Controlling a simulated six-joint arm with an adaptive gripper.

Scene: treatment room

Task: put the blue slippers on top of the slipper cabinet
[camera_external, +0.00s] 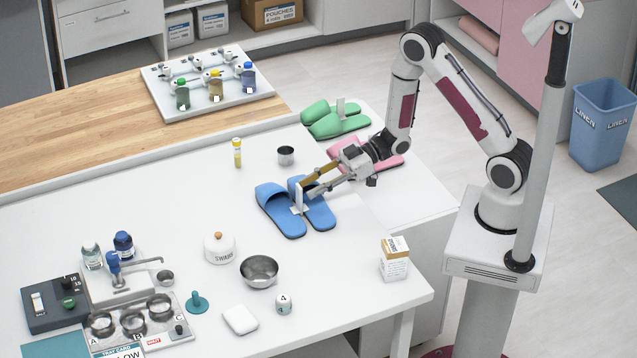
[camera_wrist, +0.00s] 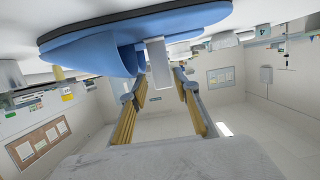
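The pair of blue slippers (camera_external: 281,209) lies side by side on the white table, with a small upright white tab (camera_external: 298,199) between them. In the wrist view the slippers (camera_wrist: 190,20) fill the top, with the tab (camera_wrist: 158,66) hanging in front of them. My gripper (camera_external: 307,190) is low over the right slipper, pointing at the tab. In the wrist view its yellow-padded fingers (camera_wrist: 160,92) are apart, one on each side of the tab, with visible gaps. The slipper cabinet (camera_external: 415,191) is the white unit behind the table, bearing green slippers (camera_external: 335,118) and pink slippers (camera_external: 384,159).
A steel cup (camera_external: 286,156) and a yellow-capped tube (camera_external: 237,153) stand behind the blue slippers. A white jar (camera_external: 219,247), a steel bowl (camera_external: 259,271) and a small box (camera_external: 394,259) stand in front. The cabinet top near its front right looks clear.

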